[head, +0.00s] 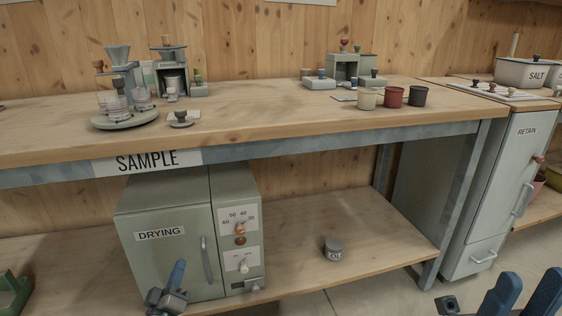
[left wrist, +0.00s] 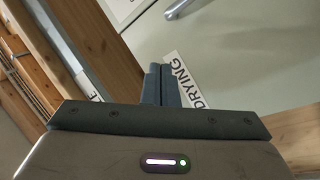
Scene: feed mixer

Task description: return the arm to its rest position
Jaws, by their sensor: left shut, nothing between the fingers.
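My left gripper (head: 178,268) is at the bottom of the head view, in front of the lower part of the drying oven's door. Its blue fingers are together with nothing between them. In the left wrist view its fingers (left wrist: 160,84) are shut, with the "DRYING" label just behind them. My right gripper (head: 524,287) shows in part at the bottom right corner of the head view. Its two blue fingers stand apart and nothing shows between them; its lower part is cut off.
The drying oven (head: 165,250) stands shut on the lower shelf (head: 385,240), below the bench top (head: 250,128). A green object (head: 14,292) is at far left. The retain cabinet (head: 490,200) stands at right.

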